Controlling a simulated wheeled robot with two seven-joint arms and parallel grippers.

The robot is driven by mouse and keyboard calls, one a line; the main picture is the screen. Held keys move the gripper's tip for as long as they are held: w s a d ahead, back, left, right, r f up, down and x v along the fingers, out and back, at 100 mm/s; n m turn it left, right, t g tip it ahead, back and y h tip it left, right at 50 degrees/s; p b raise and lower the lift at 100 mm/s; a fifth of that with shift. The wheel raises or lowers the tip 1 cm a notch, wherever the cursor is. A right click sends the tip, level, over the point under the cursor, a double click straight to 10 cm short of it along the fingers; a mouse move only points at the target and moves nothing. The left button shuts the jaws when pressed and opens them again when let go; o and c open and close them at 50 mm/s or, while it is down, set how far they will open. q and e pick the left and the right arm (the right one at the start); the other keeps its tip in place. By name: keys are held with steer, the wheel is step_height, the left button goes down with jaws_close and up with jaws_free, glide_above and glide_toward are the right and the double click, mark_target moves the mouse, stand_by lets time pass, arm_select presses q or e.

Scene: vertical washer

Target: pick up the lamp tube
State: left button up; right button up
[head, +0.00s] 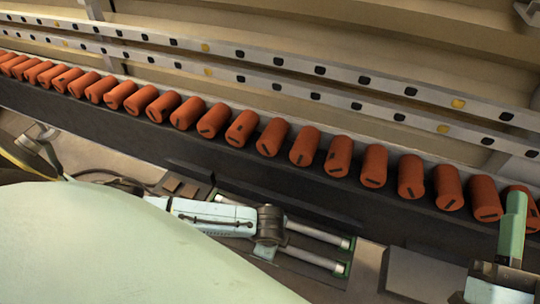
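I cannot pick out the lamp tube for certain in the head view. Two slim silver rods (312,233) with green-edged ends lie side by side near the bottom centre. They run right and slightly down from a dark joint on a white-blue bar (215,215). I cannot tell whether either rod is a lamp tube. Neither of my grippers can be made out. A large pale green smooth surface fills the bottom left and hides what lies behind it.
A long row of orange rollers (303,146) runs from upper left to lower right along a dark rail (270,178). Slotted metal strips (290,85) run behind them. A green upright part (512,226) stands at lower right. A flat grey plate (412,275) lies left of it.

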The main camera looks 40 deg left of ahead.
arm_select(q)
steer(key=shift+w+f+b, duration=0.15)
steer(key=shift+f+b, duration=0.2)
steer(key=shift+f, duration=0.5)
arm_select(e)
steer(key=shift+s+d+r+t+y, duration=0.1)
steer(key=shift+s+r+t+y, duration=0.2)
steer(key=shift+s+r+t, duration=0.5)
steer(key=shift+w+f, duration=0.1)
steer(key=shift+w, duration=0.15)
arm_select(q)
jaws_close()
